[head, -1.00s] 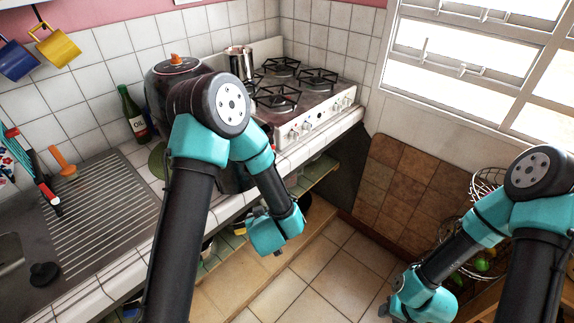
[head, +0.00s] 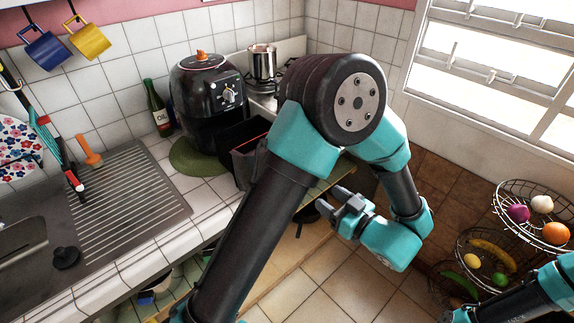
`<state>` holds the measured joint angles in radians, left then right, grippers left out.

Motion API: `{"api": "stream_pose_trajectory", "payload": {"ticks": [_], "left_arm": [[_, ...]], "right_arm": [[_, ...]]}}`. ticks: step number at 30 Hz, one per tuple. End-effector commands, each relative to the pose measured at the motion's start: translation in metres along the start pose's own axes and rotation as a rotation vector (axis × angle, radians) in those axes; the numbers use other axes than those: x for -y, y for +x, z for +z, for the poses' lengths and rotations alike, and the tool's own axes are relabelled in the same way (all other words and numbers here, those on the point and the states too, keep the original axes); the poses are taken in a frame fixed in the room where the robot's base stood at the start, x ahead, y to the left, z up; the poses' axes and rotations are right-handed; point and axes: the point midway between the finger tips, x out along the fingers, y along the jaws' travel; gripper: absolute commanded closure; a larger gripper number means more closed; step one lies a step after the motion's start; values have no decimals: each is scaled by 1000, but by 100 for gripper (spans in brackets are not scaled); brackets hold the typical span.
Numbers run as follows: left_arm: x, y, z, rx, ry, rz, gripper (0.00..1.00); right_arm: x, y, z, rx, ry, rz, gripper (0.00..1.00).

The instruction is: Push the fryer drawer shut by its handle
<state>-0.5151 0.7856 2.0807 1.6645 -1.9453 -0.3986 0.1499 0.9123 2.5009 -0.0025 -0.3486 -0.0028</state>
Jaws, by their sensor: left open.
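The black air fryer (head: 203,92) stands on the tiled counter by the back wall, on a green round mat (head: 190,160). Its dark drawer (head: 244,160) is pulled out toward the front right. The drawer's front end and handle are hidden behind my left arm. My left gripper (head: 330,201) is open and empty, in front of the counter edge and to the right of the drawer, apart from it, with its fingers pointing left. My right arm is at the bottom right corner; its fingers are out of the picture.
A metal pot (head: 262,62) is on the stove, which is mostly hidden by my left arm. A green bottle (head: 157,108) stands left of the fryer. A wire fruit basket (head: 490,250) is at the right. Open shelves lie below the counter; floor space is clear.

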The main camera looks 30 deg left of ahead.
Motion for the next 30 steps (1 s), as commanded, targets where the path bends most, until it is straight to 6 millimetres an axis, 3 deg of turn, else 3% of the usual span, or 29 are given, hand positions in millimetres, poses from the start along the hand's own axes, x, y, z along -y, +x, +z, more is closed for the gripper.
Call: {"api": "stream_pose_trajectory", "payload": {"ticks": [5,10,30], "left_arm": [[0,6,0,1,0,-1,45],[0,25,0,2,1,-2,45],[0,138,0,2,-1,-3,45]], "right_arm": [[0,0,0,0,0,0,57],[0,0,0,0,0,0,57],[0,0,0,0,0,0,57]]}}
